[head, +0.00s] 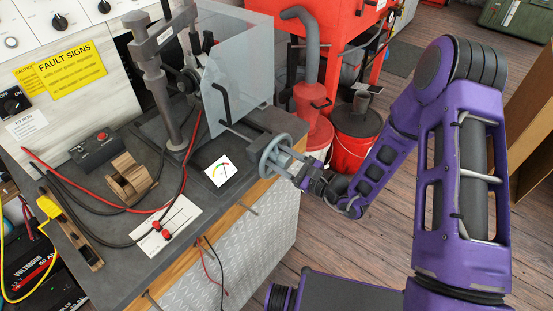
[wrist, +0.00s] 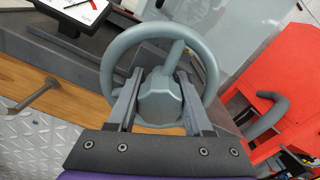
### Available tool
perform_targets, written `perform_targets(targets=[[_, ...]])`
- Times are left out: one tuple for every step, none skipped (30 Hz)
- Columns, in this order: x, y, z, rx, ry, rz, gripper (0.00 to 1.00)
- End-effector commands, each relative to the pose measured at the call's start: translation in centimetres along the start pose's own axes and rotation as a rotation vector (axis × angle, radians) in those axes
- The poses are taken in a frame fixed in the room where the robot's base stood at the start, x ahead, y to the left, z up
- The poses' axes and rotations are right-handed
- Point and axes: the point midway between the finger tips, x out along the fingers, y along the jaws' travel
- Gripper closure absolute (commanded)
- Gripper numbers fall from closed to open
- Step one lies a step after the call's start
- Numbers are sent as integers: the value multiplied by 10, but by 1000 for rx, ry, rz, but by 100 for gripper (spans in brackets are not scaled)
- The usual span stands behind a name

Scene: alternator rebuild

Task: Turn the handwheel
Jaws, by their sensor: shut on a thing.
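The grey handwheel (head: 276,157) sits at the right end of the bench, at the end of a clamp-like grey fixture. In the wrist view the handwheel (wrist: 203,55) fills the middle, with a round rim, a faceted hub and one thick spoke or handle pointing up and slightly right. My gripper (head: 300,178) reaches it from the right. In the wrist view the two fingers of my gripper (wrist: 158,95) lie on either side of the hub and are shut on it. The far side of the wheel is hidden.
A clear guard (head: 238,70) stands behind the fixture. Red and black leads cross the grey bench (head: 110,235). A red bucket (head: 350,150) stands on the floor behind my arm. A wooden block (head: 130,178) sits on the bench.

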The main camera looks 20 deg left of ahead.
Motion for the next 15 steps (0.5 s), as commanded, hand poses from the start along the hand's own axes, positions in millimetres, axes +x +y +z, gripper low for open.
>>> perform_targets(targets=[[0, 1, -3, -35, 0, -1, 100], [0, 1, -4, -56, 0, -1, 100], [0, 2, -4, -83, 1, 0, 100], [-1, 2, -4, -104, 1, 0, 100], [-1, 2, -4, -124, 2, 0, 100], [-1, 2, -4, -149, 2, 0, 100], [-1, 2, -4, -169, 2, 0, 100], [-1, 2, -4, -185, 2, 0, 100], [-1, 2, -3, -208, 2, 0, 100], [-1, 2, -3, -222, 2, -1, 100], [-1, 1, -3, -237, 2, -1, 100], [-1, 1, -3, -253, 1, -1, 100], [-1, 1, -3, -265, 2, -1, 100], [-1, 1, -2, -276, 2, -1, 100], [-1, 1, -2, -287, 2, -1, 100]])
